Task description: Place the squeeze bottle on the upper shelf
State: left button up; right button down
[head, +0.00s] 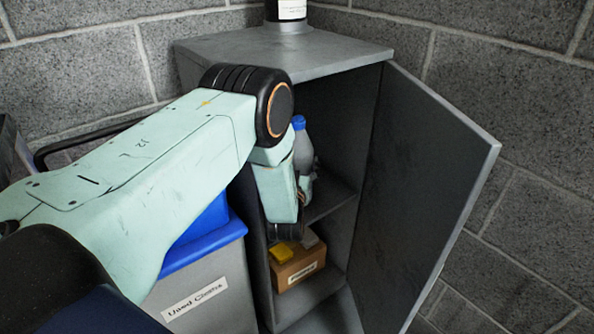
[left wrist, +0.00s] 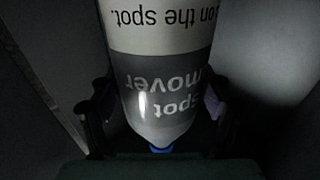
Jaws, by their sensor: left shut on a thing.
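The squeeze bottle (head: 303,152), pale grey with a blue cap, stands about upright inside the open grey cabinet, over the upper shelf (head: 333,199). My left gripper (head: 306,186) is partly hidden behind my arm and is shut on the bottle. In the left wrist view the bottle (left wrist: 160,75) fills the middle between the two fingers (left wrist: 157,108), its "spot mover" label upside down in the picture. My arm hides the bottle's lower part in the head view, so I cannot tell whether its base touches the shelf. My right gripper is not in view.
The cabinet door (head: 420,190) stands open to the right. A cardboard box (head: 300,270) with a yellow item sits on the lower shelf. A dark bottle (head: 290,8) stands on the cabinet top. A grey bin (head: 215,290) with a blue rim stands left of the cabinet.

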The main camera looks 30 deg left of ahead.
pick_arm(q)
jog(key=shift+w+f, duration=0.15)
jog(key=shift+f, duration=0.45)
jog(key=shift+r, duration=0.1)
jog(key=o, duration=1.7)
jog(key=shift+f, duration=0.2)
jog(key=shift+c, duration=0.2)
